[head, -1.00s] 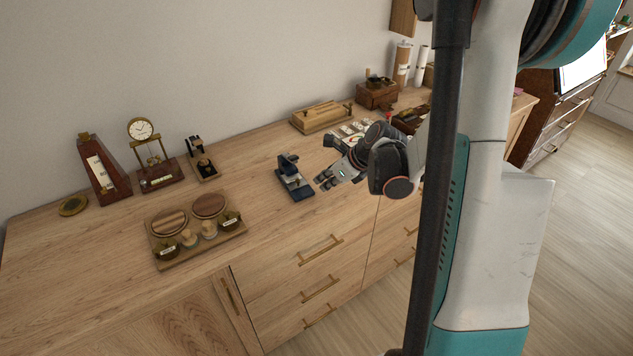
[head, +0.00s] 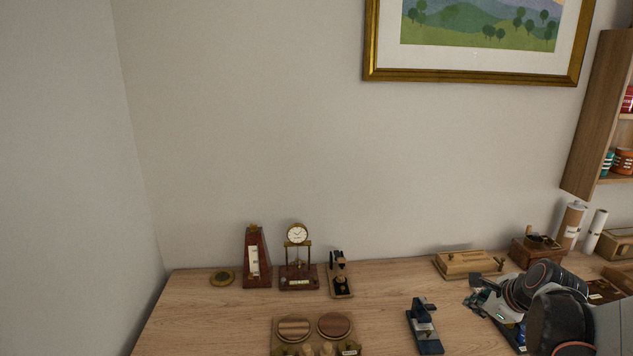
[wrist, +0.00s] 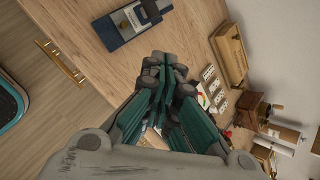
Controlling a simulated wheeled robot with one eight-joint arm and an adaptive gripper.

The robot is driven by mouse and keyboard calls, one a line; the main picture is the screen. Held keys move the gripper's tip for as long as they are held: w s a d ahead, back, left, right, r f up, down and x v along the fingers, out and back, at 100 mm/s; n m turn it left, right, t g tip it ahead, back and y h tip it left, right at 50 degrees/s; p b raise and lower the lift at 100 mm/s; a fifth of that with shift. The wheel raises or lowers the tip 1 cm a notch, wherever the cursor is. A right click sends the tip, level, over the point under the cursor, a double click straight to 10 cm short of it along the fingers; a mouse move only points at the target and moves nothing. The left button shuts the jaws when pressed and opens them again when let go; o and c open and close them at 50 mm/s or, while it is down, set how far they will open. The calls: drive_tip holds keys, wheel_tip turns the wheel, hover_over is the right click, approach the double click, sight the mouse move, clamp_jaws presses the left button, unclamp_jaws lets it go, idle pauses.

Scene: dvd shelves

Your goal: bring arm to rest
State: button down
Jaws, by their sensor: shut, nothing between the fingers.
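My gripper (head: 481,301) is at the lower right of the head view, above the wooden counter (head: 378,296), just right of a dark blue device (head: 424,327). The arm enters from the lower right corner. In the wrist view my gripper (wrist: 168,82) has its green fingers drawn together, with nothing held between them. The blue device (wrist: 125,23) lies beyond the fingertips at the top, apart from them.
A metronome (head: 256,258), a small clock (head: 298,258) and a wooden tray with round lids (head: 314,331) stand left on the counter. A wooden box (head: 467,264) is behind my gripper. A framed picture (head: 480,74) and a shelf (head: 596,112) are on the wall.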

drive_tip(key=w+a+r+n+t+h+p, duration=0.1)
drive_tip(key=w+a+r+n+t+p, duration=0.2)
drive_tip(key=r, duration=0.5)
drive_tip(key=w+a+r+n+h, duration=0.1)
drive_tip(key=w+a+r+n, duration=0.1)
drive_tip(key=r+n, duration=0.4)
drive_tip(key=w+a+r+n+t+h+p, duration=0.1)
drive_tip(key=w+a+r+n+t+p, duration=0.15)
drive_tip(key=r, duration=0.65)
drive_tip(key=s+a+r+n+t+y+p, duration=0.15)
drive_tip(key=a+r+n+t, duration=0.25)
drive_tip(key=a+r+n, duration=1)
drive_tip(key=s+d+f+g+b, duration=0.1)
drive_tip(key=s+f+g+b, duration=0.4)
drive_tip(key=s+f, duration=0.8)
drive_tip(key=s+f+g+y+b, duration=0.1)
drive_tip(key=s+f+g+b, duration=0.4)
drive_tip(key=s+f, duration=0.8)
wheel_tip(320, 180, down, 4)
drive_tip(key=shift+d+f+n+b, duration=0.2)
drive_tip(key=shift+d+n+b, duration=0.1)
drive_tip(key=shift+d+n, duration=0.05)
